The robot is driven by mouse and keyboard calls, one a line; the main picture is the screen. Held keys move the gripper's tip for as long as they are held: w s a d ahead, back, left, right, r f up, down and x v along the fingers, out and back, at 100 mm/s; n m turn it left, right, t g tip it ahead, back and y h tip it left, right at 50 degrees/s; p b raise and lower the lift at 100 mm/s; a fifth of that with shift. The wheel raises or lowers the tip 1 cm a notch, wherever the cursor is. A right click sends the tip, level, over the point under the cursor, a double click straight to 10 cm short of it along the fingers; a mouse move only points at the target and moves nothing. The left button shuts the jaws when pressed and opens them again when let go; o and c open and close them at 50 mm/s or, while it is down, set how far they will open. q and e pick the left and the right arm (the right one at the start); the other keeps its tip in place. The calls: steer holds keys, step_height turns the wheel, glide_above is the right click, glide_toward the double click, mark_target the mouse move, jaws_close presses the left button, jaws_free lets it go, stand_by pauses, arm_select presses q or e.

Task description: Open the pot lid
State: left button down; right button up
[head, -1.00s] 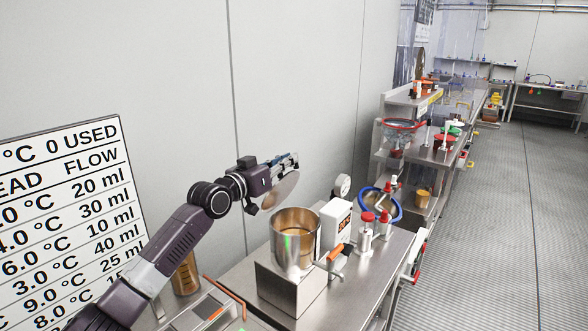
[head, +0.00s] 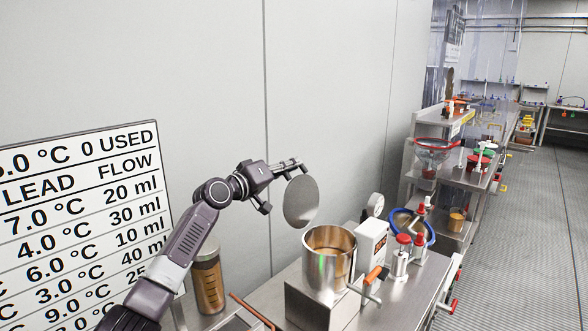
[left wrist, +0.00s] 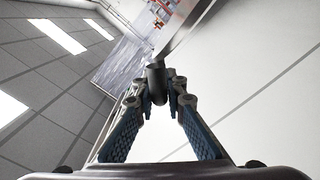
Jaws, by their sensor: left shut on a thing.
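The steel pot (head: 328,258) stands open on a metal block on the steel table, its mouth uncovered. The round grey lid (head: 301,201) hangs tilted, nearly upright, above and to the left of the pot, apart from it. In the left wrist view the fingertips (left wrist: 159,92) close on a dark cylindrical knob (left wrist: 156,82), with the lid's edge (left wrist: 182,32) showing beyond. My right gripper is not in view.
A white box with a display (head: 371,249) and red-topped bottles (head: 402,258) stand right of the pot. An orange-handled valve (head: 374,275) is at its front. A brown jar (head: 208,284) stands left. A white chart board (head: 90,220) is at far left.

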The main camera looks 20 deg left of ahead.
arm_select(q)
steer(key=shift+f, duration=0.1)
stand_by(0.3)
steer(key=c, duration=2)
jaws_free()
steer(key=shift+o, duration=0.2)
steer(key=v, duration=1.2)
